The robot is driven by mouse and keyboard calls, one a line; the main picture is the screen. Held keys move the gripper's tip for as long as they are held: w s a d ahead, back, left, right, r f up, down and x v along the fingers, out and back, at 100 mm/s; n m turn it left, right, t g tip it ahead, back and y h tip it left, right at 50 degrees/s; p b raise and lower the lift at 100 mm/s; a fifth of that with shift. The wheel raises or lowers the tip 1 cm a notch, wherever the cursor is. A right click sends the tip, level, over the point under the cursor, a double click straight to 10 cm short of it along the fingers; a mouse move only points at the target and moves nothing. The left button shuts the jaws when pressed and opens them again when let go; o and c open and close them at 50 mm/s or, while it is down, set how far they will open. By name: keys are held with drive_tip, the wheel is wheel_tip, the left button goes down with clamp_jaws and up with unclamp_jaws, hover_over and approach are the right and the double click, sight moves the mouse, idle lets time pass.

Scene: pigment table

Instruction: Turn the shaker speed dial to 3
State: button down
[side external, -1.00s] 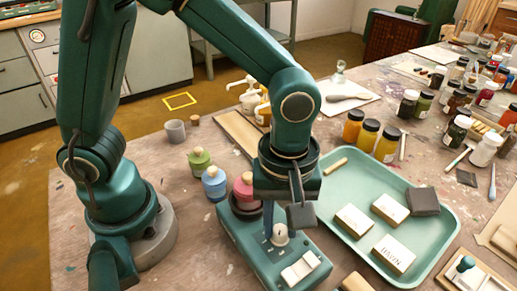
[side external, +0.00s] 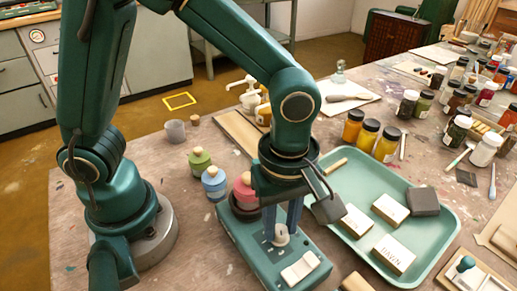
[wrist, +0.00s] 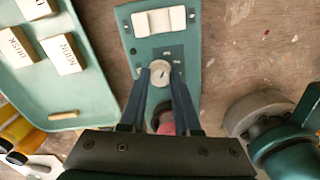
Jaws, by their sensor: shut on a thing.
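The shaker (side external: 258,243) is a green box on the table with a white rocker switch (side external: 300,268) at its near end. Its speed dial (wrist: 160,72) is a small cream knob with a dark pointer mark, seen from above in the wrist view and also in the side view (side external: 281,236). My gripper (side external: 284,232) points straight down over the box and is shut on the dial, one finger on each side. In the wrist view my gripper's fingers (wrist: 161,82) reach the dial's edges. The scale marks around the dial are too small to read.
A pink-topped bottle (side external: 244,190) stands at the shaker's far end, with blue (side external: 214,184) and green (side external: 200,163) ones to its left. A green tray (side external: 350,247) with labelled blocks (side external: 393,254) lies close on the right. Yellow jars (side external: 387,146) stand behind it.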

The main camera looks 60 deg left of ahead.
sight(281, 229)
drive_tip(key=c, duration=0.6)
unclamp_jaws()
drive_tip(key=shift+r, duration=0.1)
drive_tip(key=shift+r, duration=2.5)
